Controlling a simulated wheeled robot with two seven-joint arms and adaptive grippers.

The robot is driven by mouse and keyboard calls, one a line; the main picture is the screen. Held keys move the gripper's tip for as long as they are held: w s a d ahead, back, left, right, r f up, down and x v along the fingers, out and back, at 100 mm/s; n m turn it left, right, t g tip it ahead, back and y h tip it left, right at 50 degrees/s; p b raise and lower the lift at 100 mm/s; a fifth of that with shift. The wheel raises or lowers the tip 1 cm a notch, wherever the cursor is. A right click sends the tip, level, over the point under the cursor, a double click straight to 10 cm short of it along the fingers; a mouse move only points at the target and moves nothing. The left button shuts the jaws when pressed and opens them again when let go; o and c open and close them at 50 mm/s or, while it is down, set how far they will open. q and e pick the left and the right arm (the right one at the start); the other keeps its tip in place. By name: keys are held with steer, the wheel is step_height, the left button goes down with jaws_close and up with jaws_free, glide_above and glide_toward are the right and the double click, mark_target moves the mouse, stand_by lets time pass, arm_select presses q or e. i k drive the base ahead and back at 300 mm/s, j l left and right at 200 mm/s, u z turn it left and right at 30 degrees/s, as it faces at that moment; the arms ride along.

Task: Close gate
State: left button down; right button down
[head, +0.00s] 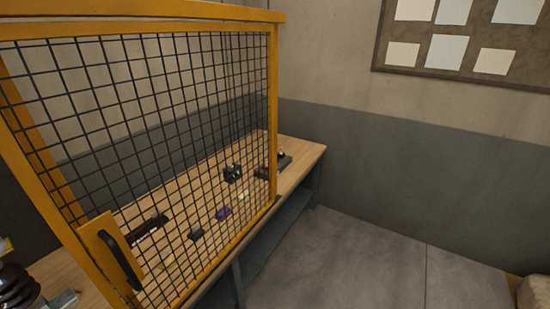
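The gate is a black wire mesh panel in a yellow frame (273,120), standing at the front of a wooden workbench and filling the left half of the head view. A black bar handle (120,259) is mounted on a yellow plate (97,236) at the gate's lower left corner. Another yellow post shows behind the mesh at the left. I cannot tell whether the gate is fully shut, and its left edge is partly cut off by the picture.
Behind the mesh, the wooden bench (304,151) holds several small items, including a dark green block (232,173) and a purple one (223,213).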

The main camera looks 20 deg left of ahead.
mark_target(104, 239)
steer(key=i+u, duration=0.25)
steer(key=i, duration=1.2)
